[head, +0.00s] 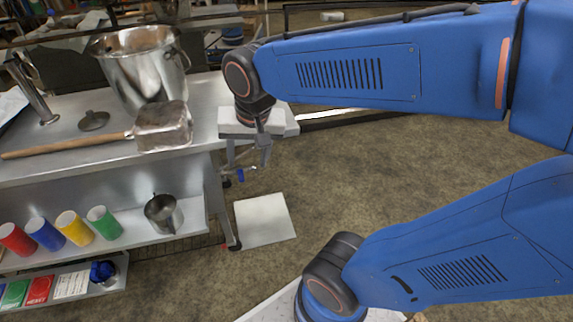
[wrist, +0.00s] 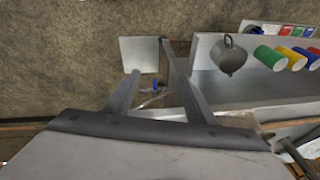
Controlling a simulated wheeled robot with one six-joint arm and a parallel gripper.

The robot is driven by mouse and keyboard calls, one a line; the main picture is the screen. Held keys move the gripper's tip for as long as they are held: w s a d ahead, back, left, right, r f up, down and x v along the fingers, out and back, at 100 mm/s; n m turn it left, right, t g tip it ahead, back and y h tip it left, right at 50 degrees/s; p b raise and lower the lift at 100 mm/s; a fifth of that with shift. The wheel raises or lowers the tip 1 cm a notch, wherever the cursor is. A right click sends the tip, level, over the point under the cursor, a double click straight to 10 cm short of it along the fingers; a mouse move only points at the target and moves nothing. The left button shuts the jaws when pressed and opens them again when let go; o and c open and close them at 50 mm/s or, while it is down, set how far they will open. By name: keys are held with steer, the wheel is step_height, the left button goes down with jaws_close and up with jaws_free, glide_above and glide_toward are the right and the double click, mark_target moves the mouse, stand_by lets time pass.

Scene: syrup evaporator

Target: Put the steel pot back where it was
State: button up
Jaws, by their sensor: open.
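A small steel pot (head: 163,214) stands on the shelf under the steel table, right of the coloured cups. The wrist view shows it at upper right, as a pot (wrist: 232,60) with a small ring or handle on top. My gripper (head: 249,157) hangs off the table's right end, to the right of and above the pot, apart from it. In the wrist view its fingers (wrist: 150,57) are spread with nothing held between them. A larger steel bucket (head: 143,72) stands on the table top.
A square dipper (head: 161,127) with a wooden handle and a small lid (head: 93,121) lie on the table. Red, blue, yellow and green cups (head: 73,228) line the shelf.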

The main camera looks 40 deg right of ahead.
steer(key=s+d+n+t, duration=0.1)
steer(key=s+d+n, duration=0.4)
steer(key=s, duration=0.2)
steer(key=shift+s+d+r+n+t, duration=0.15)
steer(key=shift+s+d+n+t, duration=0.15)
steer(key=shift+s+d, duration=0.1)
